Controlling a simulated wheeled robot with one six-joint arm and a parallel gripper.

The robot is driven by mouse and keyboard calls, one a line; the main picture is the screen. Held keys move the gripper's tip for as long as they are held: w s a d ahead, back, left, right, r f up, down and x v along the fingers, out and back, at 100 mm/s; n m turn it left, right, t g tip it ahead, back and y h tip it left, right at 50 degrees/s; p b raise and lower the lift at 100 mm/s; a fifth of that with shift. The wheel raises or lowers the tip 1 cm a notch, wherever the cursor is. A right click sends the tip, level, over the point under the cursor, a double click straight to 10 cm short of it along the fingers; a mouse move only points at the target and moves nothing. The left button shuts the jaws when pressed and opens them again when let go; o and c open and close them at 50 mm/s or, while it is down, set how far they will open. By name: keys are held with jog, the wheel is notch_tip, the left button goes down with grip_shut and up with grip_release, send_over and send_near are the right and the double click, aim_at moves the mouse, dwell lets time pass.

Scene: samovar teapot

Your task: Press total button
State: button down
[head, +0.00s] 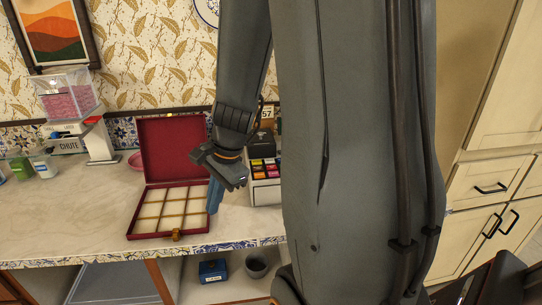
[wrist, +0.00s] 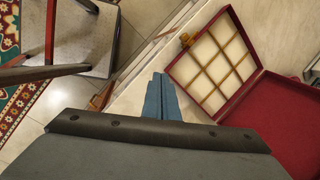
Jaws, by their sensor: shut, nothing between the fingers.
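My gripper (head: 214,196) has blue fingers, shut and empty, pointing down by the right side of the open red box in the head view. In the wrist view its fingertips (wrist: 159,80) are together, left of the box. No button marked total can be made out in either view. A dark device (head: 262,146) stands behind a white tray of coloured packets (head: 264,170), partly hidden by my arm. A small sign reading 57 (head: 267,112) shows above it.
The open red box (head: 140,226) has cream compartments and lies on the marble counter (head: 60,215). It also shows in the wrist view (wrist: 238,88). A dispenser marked CHUTE (head: 98,143) stands at the left. The counter's front left is clear.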

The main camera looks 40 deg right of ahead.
jog(key=w+d+r+m+t+p, duration=0.1)
jog(key=w+d+r+m+t, duration=0.15)
jog(key=d+m, duration=0.4)
jog(key=w+d+r+m+t+p, duration=0.1)
jog(key=w+d+r+m+p, duration=0.15)
jog(key=d+m, duration=0.4)
notch_tip(320, 180, up, 6)
jog(key=m+t+h+p, duration=0.2)
jog(key=m+t, duration=0.1)
jog(key=m, duration=1.1)
send_over(272, 162)
jog(key=shift+d+f+b, duration=0.1)
jog(key=shift+f+b, duration=0.1)
jog(key=shift+b, duration=0.1)
jog(key=shift+f, duration=0.15)
notch_tip(272, 162, down, 8)
jog(key=b, duration=0.8)
jog(key=shift+f, duration=0.25)
jog(key=shift+f, duration=0.15)
jog(key=shift+f+b, duration=0.3)
jog(key=shift+b, duration=0.15)
